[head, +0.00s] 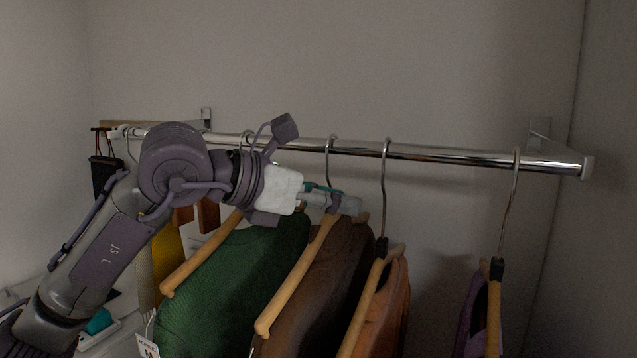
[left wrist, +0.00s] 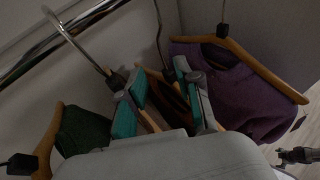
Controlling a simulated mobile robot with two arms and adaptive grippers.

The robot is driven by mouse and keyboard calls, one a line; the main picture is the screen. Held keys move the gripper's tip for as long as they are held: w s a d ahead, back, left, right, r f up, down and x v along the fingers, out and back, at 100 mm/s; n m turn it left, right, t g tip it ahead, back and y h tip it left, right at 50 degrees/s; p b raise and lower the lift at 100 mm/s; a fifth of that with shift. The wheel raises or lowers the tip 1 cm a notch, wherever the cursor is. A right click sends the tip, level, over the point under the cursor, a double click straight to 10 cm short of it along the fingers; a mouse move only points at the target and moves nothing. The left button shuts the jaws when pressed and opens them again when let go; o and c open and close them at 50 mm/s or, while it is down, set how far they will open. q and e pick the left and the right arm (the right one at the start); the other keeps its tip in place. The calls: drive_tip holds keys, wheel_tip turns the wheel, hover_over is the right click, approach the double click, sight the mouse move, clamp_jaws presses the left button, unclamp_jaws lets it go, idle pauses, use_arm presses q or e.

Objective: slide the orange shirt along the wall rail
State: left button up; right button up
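The orange shirt (head: 392,312) hangs on a wooden hanger (head: 374,290) from the metal wall rail (head: 440,154), between the brown shirt (head: 330,300) and the purple shirt (head: 472,318). My left gripper (head: 345,204) is just below the rail, near the top of the brown shirt's hanger and left of the orange shirt's hook. In the left wrist view its teal fingers (left wrist: 160,78) are apart, with hanger wood and dark cloth beyond them. I cannot tell whether a finger touches a hanger. The orange shirt is hard to make out there.
A green shirt (head: 235,280) hangs left of the brown one, with a yellow garment (head: 167,265) farther left. The rail is bare between the orange and purple shirts' hooks. A bracket (head: 539,132) and side wall (head: 606,230) are at the right end.

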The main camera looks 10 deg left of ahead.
sight(384, 209)
use_arm(q)
drive_tip(key=x, duration=0.2)
drive_tip(key=p+x, duration=0.1)
drive_tip(key=x, duration=0.1)
drive_tip(key=shift+w+d+r, duration=0.15)
drive_tip(key=shift+d, duration=0.15)
drive_tip(key=p+x, duration=0.1)
drive_tip(key=x, duration=0.3)
drive_tip(key=shift+p, duration=0.4)
drive_tip(key=shift+w+d, duration=0.15)
drive_tip(key=shift+w+d+f, duration=0.15)
drive_tip(key=shift+f, duration=0.15)
drive_tip(key=shift+d, duration=0.1)
drive_tip(key=shift+c, duration=0.5)
drive_tip(key=c, duration=0.5)
clamp_jaws()
use_arm(e)
drive_tip(key=r, duration=0.3)
drive_tip(key=shift+w+d+r, duration=0.3)
drive_tip(key=shift+w+d, duration=0.1)
drive_tip(key=shift+d, duration=0.2)
